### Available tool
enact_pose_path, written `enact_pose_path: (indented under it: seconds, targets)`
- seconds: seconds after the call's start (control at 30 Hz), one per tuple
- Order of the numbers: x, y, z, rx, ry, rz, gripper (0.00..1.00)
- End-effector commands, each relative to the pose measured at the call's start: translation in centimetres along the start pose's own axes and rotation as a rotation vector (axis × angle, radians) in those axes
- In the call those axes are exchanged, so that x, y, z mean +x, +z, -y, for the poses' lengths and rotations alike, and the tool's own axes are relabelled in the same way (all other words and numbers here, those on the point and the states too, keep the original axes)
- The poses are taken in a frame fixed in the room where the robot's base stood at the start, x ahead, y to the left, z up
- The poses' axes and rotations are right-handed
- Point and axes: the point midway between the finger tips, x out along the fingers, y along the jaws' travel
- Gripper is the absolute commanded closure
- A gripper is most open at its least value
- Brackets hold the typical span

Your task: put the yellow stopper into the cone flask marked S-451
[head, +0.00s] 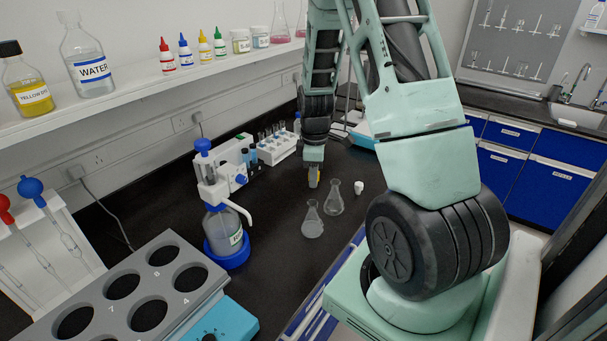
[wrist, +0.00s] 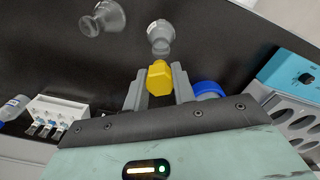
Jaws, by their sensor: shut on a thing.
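My gripper (head: 313,181) is shut on the yellow stopper (wrist: 158,78), which sits between the two fingers (wrist: 157,90) in the wrist view. Two clear cone flasks stand upright on the black bench: a nearer one (head: 313,222) and a farther one (head: 334,200). In the wrist view one flask (wrist: 160,32) shows just beyond the stopper and the other flask (wrist: 105,18) to its left. The stopper appears apart from both flasks. No S-451 mark is readable on either.
A small white object (head: 359,187) stands right of the flasks. A dispenser bottle (head: 222,230) with a blue base stands left, a white tube rack (head: 277,148) behind. A grey holed block (head: 130,290) fills the front left. Bench around the flasks is clear.

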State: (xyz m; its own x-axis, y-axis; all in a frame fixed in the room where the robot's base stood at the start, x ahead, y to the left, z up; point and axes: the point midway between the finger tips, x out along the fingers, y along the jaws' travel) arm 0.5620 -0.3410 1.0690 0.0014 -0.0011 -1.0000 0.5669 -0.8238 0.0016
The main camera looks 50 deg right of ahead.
Motion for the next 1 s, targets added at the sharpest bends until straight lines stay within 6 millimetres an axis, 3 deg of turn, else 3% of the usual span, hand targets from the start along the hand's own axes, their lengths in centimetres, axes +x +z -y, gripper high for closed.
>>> enact_pose_path:
  seconds: [0.27,0.73,1.0]
  targets:
    - [1.0,0.2,-0.1,0.002,0.000,0.000,0.95]
    - [4.9,0.1,0.0,0.002,-0.001,0.000,0.95]
    - [5.4,0.1,0.0,0.001,0.001,0.000,0.95]
